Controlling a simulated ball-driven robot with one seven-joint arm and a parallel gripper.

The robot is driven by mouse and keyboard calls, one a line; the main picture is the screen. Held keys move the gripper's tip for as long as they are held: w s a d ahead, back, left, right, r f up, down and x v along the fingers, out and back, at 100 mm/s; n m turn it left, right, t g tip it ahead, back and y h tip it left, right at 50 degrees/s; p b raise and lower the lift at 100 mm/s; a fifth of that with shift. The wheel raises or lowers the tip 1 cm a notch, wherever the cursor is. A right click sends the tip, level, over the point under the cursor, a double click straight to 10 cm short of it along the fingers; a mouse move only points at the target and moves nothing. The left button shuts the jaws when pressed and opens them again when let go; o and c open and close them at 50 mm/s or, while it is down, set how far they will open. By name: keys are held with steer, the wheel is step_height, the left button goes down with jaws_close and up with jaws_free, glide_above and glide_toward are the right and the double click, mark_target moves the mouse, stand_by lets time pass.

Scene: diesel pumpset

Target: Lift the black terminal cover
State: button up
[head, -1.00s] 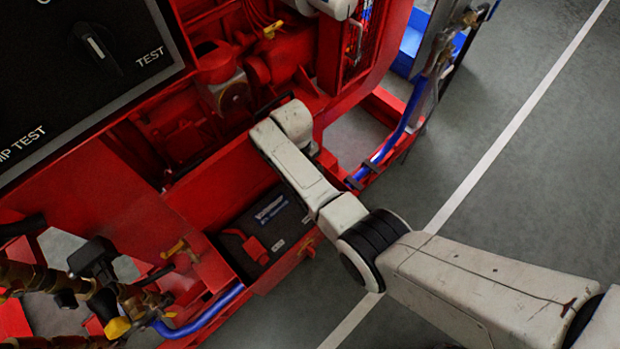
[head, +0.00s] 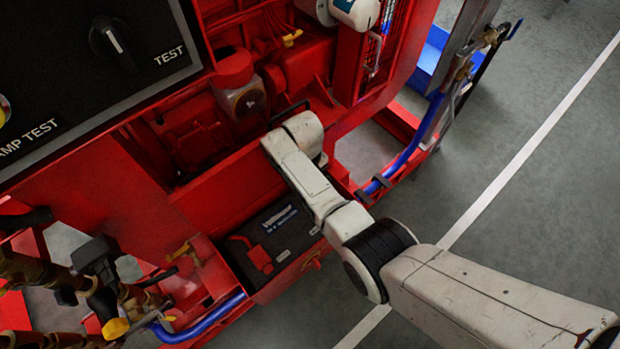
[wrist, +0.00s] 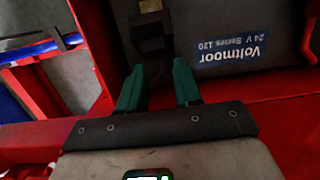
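The black terminal cover (wrist: 147,32) shows in the wrist view at the top, left of the middle, as a dark block on the dark battery (wrist: 215,25). My gripper (wrist: 159,68) is open, its two green fingers apart and pointing towards the cover. The fingertips sit just short of it in the picture; I cannot tell whether they touch it. In the head view the battery (head: 300,240) lies in a red tray, with a red terminal cover (head: 260,257) at its left end. My arm hides the black cover and my fingers there.
Red frame walls (head: 225,190) stand close around the battery. A blue hose (head: 405,155) runs along the frame on the right. A black control panel (head: 90,60) is at upper left, with brass valve fittings below it. Grey floor to the right is open.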

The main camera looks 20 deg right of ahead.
steer(key=shift+o, duration=1.4)
steer(key=shift+w+r, duration=0.2)
steer(key=shift+r, duration=0.2)
step_height(320, 180, up, 10)
steer(key=w+p, duration=0.1)
steer(key=p, duration=0.2)
steer(key=shift+w+a+r, duration=0.2)
steer(key=shift+a+r, duration=0.05)
steer(key=shift+c, duration=0.2)
